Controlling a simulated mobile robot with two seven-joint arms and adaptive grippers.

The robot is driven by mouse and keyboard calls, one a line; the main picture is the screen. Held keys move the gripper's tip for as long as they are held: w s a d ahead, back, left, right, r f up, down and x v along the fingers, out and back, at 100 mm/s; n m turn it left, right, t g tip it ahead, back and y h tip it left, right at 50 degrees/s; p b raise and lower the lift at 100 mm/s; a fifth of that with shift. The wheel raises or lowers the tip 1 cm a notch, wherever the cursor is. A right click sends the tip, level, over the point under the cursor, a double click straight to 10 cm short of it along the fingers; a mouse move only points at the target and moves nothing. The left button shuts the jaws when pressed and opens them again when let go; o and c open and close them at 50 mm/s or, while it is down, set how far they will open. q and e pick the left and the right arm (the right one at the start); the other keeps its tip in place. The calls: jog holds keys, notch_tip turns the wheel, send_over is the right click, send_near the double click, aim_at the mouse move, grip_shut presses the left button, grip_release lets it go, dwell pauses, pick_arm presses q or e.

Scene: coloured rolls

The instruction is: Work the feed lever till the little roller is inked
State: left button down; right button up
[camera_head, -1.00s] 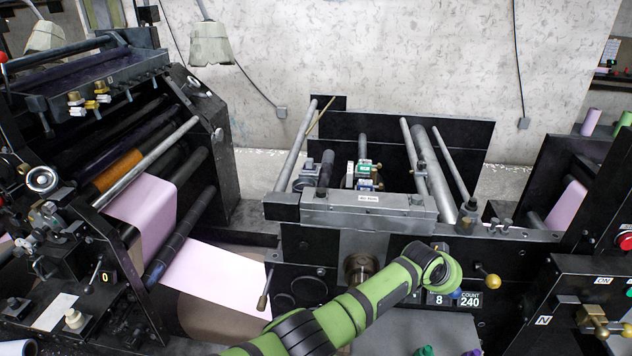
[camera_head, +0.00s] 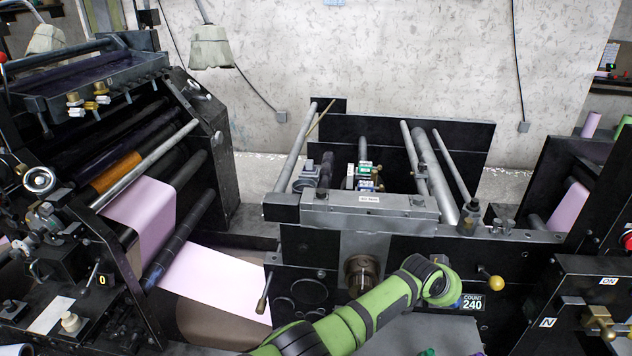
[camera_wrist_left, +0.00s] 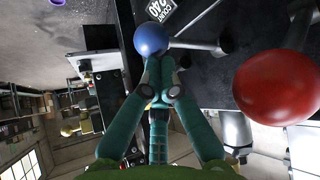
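My left arm comes in from the bottom in the head view, and its wrist end (camera_head: 438,284) hides the gripper beyond it. In the left wrist view the left gripper's (camera_wrist_left: 160,62) two green fingers come together at a blue ball knob (camera_wrist_left: 152,38), with the tips against its near side. They appear closed on it. A grey rod runs right beside the knob. A large red ball (camera_wrist_left: 278,88) is at right, clear of the fingers. An orange roller (camera_head: 117,171) sits among dark rollers in the left press; which roller is the little one is unclear.
A counter plate (camera_head: 472,302) reading 240 and a yellow ball lever (camera_head: 495,283) are right of my wrist. A pink web (camera_head: 215,280) runs from the left press. A brass valve handle (camera_head: 600,320) is at far right. Metal rods stand behind the middle unit (camera_head: 370,205).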

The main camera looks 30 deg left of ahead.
pick_arm(q)
jog(key=shift+w+a+r+p, duration=0.15)
jog(key=shift+r+p, duration=0.5)
jog(key=shift+r, duration=0.4)
jog(key=shift+w+d+r+p, duration=0.1)
jog(key=shift+w+r+p, duration=0.1)
jog(key=shift+r+p, duration=0.65)
jog(key=shift+w+a+r+p, duration=0.15)
jog(key=shift+r+p, duration=0.35)
jog(key=shift+r, duration=0.7)
notch_tip(320, 180, up, 7)
jog(key=p, duration=0.5)
jog(key=shift+w, duration=0.4)
jog(key=shift+a+f, duration=0.1)
